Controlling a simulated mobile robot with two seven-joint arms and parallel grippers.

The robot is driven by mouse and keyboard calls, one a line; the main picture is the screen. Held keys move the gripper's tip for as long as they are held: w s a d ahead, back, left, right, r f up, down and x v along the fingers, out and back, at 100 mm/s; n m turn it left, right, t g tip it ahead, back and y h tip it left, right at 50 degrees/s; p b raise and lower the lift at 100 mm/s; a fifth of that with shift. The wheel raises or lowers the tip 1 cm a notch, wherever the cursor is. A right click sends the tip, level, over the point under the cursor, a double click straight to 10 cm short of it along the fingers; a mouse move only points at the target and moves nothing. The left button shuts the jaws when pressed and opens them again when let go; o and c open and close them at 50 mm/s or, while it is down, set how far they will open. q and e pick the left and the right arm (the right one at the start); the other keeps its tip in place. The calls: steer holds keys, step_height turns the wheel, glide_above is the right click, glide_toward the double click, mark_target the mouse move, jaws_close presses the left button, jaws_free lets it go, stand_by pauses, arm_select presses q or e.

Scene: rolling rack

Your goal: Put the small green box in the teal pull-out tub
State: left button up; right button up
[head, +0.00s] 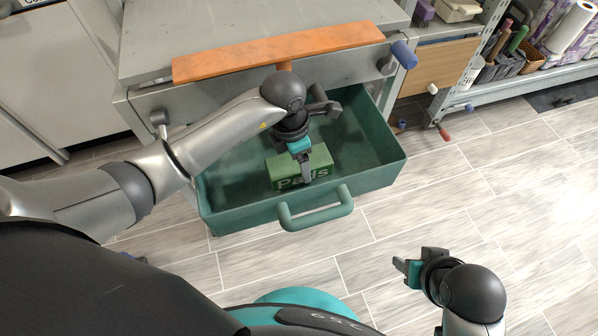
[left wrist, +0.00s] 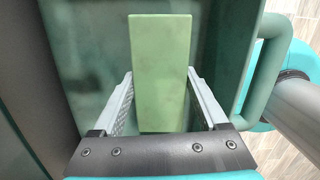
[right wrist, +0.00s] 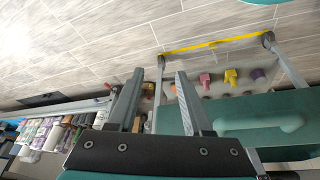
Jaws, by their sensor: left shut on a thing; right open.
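The small green box (head: 284,172), lettered "Pads", is in my left gripper (head: 306,172), within the outline of the teal pull-out tub (head: 225,219). The tub is pulled out below the grey cabinet top. The left wrist view shows the green box (left wrist: 160,70) between the two fingers of my left gripper (left wrist: 160,105), with the tub around it. I cannot tell whether the box touches the tub floor. My right gripper (head: 405,272) is open and empty, over the floor in front of the tub to the right. It also shows in the right wrist view (right wrist: 160,85).
An orange board (head: 275,52) lies along the cabinet's front edge above the tub. The tub's handle (head: 316,210) sticks out toward me. A shelf (head: 480,90) with rolls and baskets stands at the right. The tiled floor (head: 500,200) at the right is clear.

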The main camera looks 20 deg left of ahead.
mark_target(299, 171)
arm_select(q)
steer(key=shift+f, duration=0.4)
step_height(299, 171, down, 3)
steer(key=shift+f+b, duration=0.1)
steer(key=shift+b, duration=0.85)
arm_select(e)
steer(key=r, duration=0.1)
steer(key=r+t, duration=0.1)
steer(key=w+a, duration=0.1)
steer(key=shift+r+y, duration=0.3)
steer(key=shift+r, duration=0.1)
arm_select(q)
steer(key=shift+f, duration=0.1)
steer(key=shift+f, duration=0.1)
steer(key=o, duration=1.5)
arm_select(e)
steer(key=shift+w+a+f+t, duration=0.15)
steer(key=shift+a+t, duration=0.1)
steer(key=shift+t, duration=0.15)
steer(key=shift+d, duration=0.1)
